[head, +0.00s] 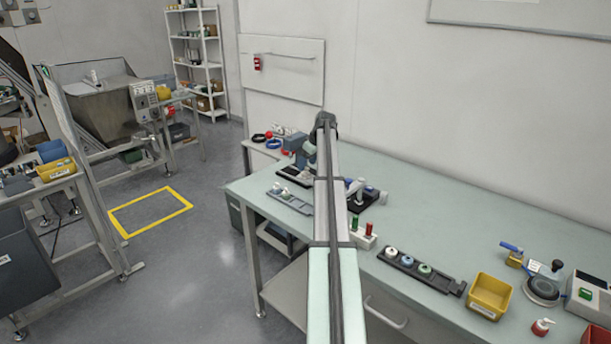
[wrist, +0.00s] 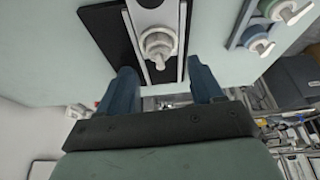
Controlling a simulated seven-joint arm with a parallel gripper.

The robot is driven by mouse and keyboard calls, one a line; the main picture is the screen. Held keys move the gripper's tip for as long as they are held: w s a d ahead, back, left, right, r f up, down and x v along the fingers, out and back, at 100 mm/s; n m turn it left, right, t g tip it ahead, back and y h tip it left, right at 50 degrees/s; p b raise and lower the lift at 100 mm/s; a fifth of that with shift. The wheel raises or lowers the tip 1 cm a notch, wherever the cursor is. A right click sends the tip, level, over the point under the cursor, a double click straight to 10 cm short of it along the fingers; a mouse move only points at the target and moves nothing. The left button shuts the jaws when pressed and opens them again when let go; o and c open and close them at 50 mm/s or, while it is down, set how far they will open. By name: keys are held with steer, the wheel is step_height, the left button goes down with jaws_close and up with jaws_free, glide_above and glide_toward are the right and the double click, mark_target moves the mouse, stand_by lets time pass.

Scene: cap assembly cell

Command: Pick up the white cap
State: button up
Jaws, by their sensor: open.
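In the head view, a dark rack (head: 421,272) on the bench holds three round caps in a row. The white cap (head: 391,253) is at its left end, with a blue cap (head: 408,261) and a green cap (head: 425,269) beside it. In the wrist view, my gripper (wrist: 163,82) is open, with its two blue fingers apart and nothing between them. Ahead of the fingers, a pale stepped round part (wrist: 158,44) sits on a metal plate over a black base. I cannot tell whether this part is a cap. In the head view, my arm reaches to the far-left bench, away from the rack.
A grey tray (head: 299,206) with small pale parts lies at the bench's left edge. A black-based fixture (head: 374,196) stands right of my arm. Red and green upright pieces (head: 362,238), a yellow bin (head: 489,296) and a round dark device (head: 543,289) stand nearer right. The back bench is clear.

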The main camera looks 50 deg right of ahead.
mark_target(306, 173)
steer(key=shift+x, duration=1.55)
steer(key=shift+c, duration=0.4)
steer(key=c, duration=0.8)
